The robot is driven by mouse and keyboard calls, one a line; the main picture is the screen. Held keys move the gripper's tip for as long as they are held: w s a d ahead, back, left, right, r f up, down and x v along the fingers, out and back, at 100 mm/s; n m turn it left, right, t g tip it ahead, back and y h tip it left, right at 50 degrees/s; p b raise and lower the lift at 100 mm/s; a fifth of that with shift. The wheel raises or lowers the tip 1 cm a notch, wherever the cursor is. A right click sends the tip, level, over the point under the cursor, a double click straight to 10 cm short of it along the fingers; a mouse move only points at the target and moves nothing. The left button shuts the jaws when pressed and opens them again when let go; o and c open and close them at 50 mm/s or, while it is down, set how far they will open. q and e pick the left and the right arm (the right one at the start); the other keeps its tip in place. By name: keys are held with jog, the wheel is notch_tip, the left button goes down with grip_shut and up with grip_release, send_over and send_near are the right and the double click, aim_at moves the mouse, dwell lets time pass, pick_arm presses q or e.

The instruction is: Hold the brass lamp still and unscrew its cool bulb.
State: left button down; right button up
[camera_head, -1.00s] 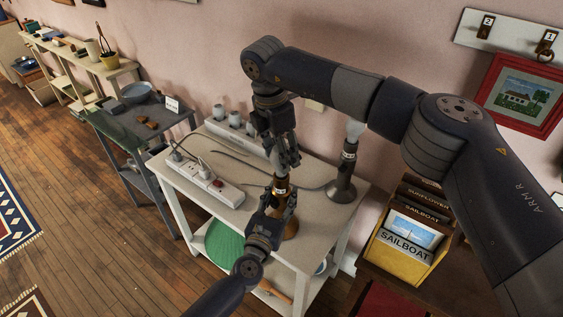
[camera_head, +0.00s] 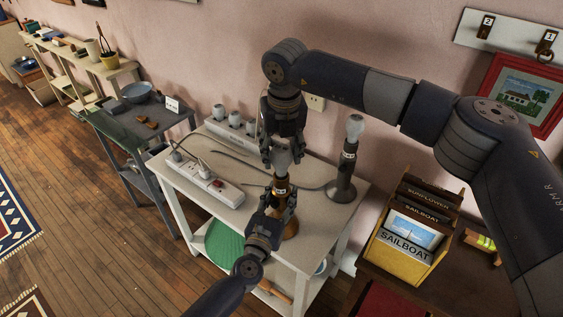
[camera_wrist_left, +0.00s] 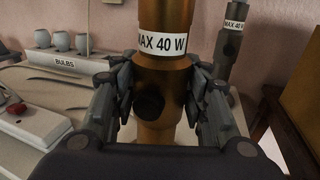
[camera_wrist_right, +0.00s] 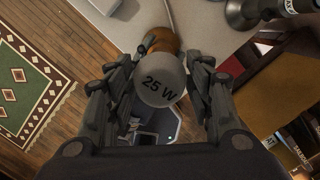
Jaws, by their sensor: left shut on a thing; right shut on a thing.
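The brass lamp (camera_head: 290,228) stands on the white table (camera_head: 318,228). In the left wrist view its brass stem (camera_wrist_left: 165,85) has a "MAX 40 W" label. My left gripper (camera_head: 277,201) is shut around the stem; its fingers flank it in the left wrist view (camera_wrist_left: 163,97). A pale frosted bulb (camera_head: 283,160) sits in line above the lamp's top. In the right wrist view the bulb (camera_wrist_right: 160,82) reads "25 W". My right gripper (camera_head: 282,154) is shut on it from above, one finger each side (camera_wrist_right: 160,78). The bulb's threads are hidden.
A dark lamp (camera_head: 343,182) with a white bulb stands close to the right. A white bulb holder (camera_head: 230,130) stands at the wall behind. A white power strip (camera_head: 205,182) with cables lies on the left. A yellow box of cards (camera_head: 398,256) stands on the right.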

jog(key=n, duration=0.3)
jog(key=shift+n+y, duration=0.3)
jog(key=n, duration=0.4)
jog(key=shift+g, duration=0.4)
jog(key=n, duration=0.4)
jog(key=shift+y, duration=0.4)
jog(key=n+g, duration=0.1)
jog(key=n, duration=0.3)
jog(key=o, duration=1.4)
